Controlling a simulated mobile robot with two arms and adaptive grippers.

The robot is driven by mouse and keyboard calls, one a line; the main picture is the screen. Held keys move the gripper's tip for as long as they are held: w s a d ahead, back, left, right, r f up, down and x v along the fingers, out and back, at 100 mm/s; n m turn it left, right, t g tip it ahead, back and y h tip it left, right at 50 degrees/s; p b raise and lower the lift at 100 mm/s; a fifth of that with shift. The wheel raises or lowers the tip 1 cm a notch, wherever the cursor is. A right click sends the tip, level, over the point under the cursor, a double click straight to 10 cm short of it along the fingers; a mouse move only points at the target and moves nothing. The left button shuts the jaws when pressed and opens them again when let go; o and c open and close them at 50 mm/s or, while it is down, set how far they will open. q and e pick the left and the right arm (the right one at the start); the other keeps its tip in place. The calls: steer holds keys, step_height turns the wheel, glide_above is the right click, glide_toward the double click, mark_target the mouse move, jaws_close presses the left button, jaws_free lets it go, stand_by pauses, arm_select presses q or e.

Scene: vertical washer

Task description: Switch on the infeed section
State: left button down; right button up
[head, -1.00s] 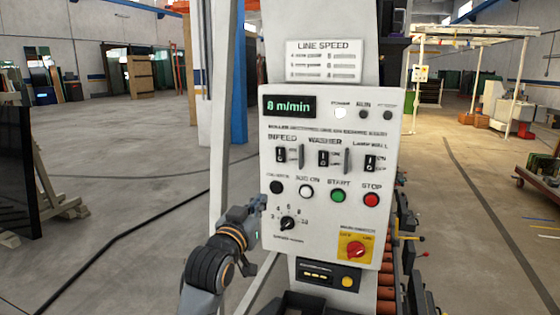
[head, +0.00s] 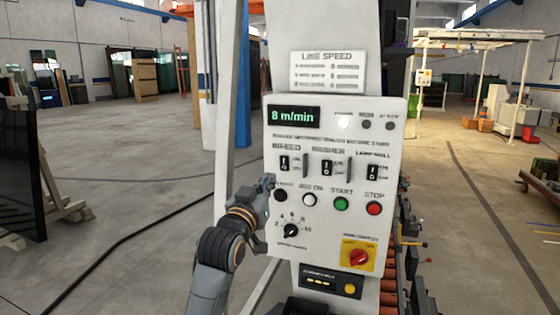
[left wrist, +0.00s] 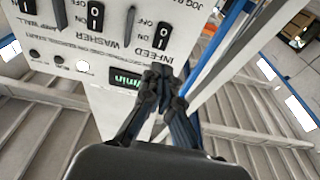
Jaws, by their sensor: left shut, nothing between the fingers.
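The control panel (head: 335,260) is a white box on a column. Its INFEED switch (head: 284,163) is a small black rocker at the upper left, beside ON/OFF marks; I cannot tell its position surely. My left gripper (head: 268,183) is at the panel's left edge, below and left of the INFEED switch, by the black button. In the left wrist view its fingers (left wrist: 162,78) are shut and empty, over the panel's edge near the IN-FEED lettering. Whether they touch the panel is unclear. My right gripper is out of view.
The WASHER switch (head: 327,166) and LAMP WALL switch (head: 373,172) are to the right. Below are the green START button (head: 341,204), red STOP button (head: 374,208), speed knob (head: 291,231) and main switch (head: 358,257). The display (head: 293,116) reads 8 m/min.

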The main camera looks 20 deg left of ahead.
mark_target(284, 158)
arm_select(q)
steer(key=w+p, duration=0.1)
steer(key=w, duration=0.1)
steer(key=w+r+p, duration=0.1)
steer(key=w, duration=0.2)
steer(key=w+p, duration=0.1)
steer(key=w, duration=0.1)
steer(key=shift+w+d+r, duration=0.2)
steer(key=shift+w+r, duration=0.1)
steer(key=shift+w, duration=0.05)
steer(key=shift+w+p, duration=0.3)
steer(key=shift+w, duration=0.3)
steer(key=shift+w+r, duration=0.15)
steer(key=shift+r, duration=0.05)
